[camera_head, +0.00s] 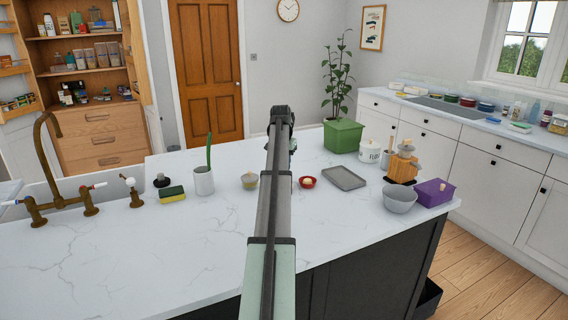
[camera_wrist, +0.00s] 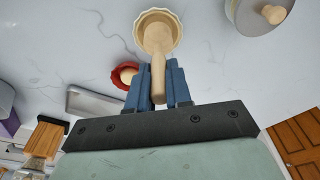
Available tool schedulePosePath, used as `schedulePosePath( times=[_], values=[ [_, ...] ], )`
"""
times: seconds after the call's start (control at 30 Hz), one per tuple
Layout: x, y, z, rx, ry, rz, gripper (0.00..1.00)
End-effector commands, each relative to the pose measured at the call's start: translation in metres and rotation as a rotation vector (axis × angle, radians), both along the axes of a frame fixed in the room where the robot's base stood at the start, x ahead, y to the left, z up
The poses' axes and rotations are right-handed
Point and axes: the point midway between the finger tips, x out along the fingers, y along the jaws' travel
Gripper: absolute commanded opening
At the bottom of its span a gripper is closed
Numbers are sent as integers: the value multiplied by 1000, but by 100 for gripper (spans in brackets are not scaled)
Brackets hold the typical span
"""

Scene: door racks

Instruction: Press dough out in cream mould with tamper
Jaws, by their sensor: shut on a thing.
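My gripper (camera_wrist: 158,74) is shut on the tamper, its blue fingers on either side of the wooden handle. The tamper (camera_wrist: 157,42) points toward the cream mould (camera_wrist: 179,27), a fluted round cup in the upper middle of the wrist view. The tamper's head overlaps the mould's inside; I cannot tell whether it touches anything there. The tamper hides much of the inside, so dough is hard to make out. In the head view my arm runs up the middle and hides the gripper's fingers and the tamper.
A red mould (camera_head: 307,182) with pale dough sits right of my arm, near a grey tray (camera_head: 345,178). A grey bowl (camera_head: 398,201), wooden grinder (camera_head: 402,165) and purple box (camera_head: 435,192) stand farther right. A knobbed pot (camera_wrist: 250,22) is close in the wrist view. The front-left counter is clear.

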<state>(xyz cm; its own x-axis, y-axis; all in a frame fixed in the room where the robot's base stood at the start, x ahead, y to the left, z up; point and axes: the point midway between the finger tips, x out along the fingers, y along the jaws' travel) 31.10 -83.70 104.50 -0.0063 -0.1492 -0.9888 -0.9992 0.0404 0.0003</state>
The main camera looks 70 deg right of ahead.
Motion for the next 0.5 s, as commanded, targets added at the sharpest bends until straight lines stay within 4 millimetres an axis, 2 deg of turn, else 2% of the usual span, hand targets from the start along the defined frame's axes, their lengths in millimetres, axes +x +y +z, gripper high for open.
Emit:
schedulePosePath(
  times=[0.5],
  values=[
    [0,0,-14,-1,0,0,0]
  ],
)
